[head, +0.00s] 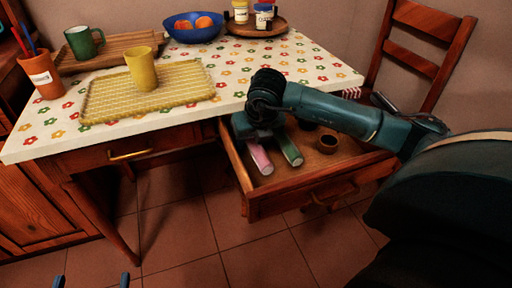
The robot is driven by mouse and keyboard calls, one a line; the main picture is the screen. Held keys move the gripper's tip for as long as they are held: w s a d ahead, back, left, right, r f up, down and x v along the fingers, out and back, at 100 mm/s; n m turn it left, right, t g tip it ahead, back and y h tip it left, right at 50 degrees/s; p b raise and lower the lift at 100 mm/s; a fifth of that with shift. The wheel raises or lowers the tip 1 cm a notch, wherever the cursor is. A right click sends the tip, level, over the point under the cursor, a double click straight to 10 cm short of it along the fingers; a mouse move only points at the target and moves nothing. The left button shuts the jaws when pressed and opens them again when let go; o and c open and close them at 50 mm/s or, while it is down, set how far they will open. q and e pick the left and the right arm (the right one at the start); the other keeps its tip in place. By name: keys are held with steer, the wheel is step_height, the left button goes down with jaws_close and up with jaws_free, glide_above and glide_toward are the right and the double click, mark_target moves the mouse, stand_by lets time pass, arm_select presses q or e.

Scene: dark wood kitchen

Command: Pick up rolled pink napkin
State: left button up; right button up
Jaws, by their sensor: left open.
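A rolled pink napkin (261,159) lies in the open drawer (240,165) under the table, near its left wall. A rolled green napkin (290,150) lies beside it on the right. My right gripper (258,136) reaches into the drawer from above, over the far ends of both rolls and hiding them. I cannot tell whether its fingers touch or hold the pink roll. My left gripper (92,281) shows only its two fingertips at the bottom left edge, spread apart and empty, low over the floor.
Round brown rings (328,144) lie farther right in the drawer. The flowered table (240,75) holds a yellow cup (142,69) on a mat, a green mug (83,43), a blue bowl (193,34) and a round tray. A wooden chair (418,52) stands behind at right.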

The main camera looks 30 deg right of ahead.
steer(key=c, duration=0.9)
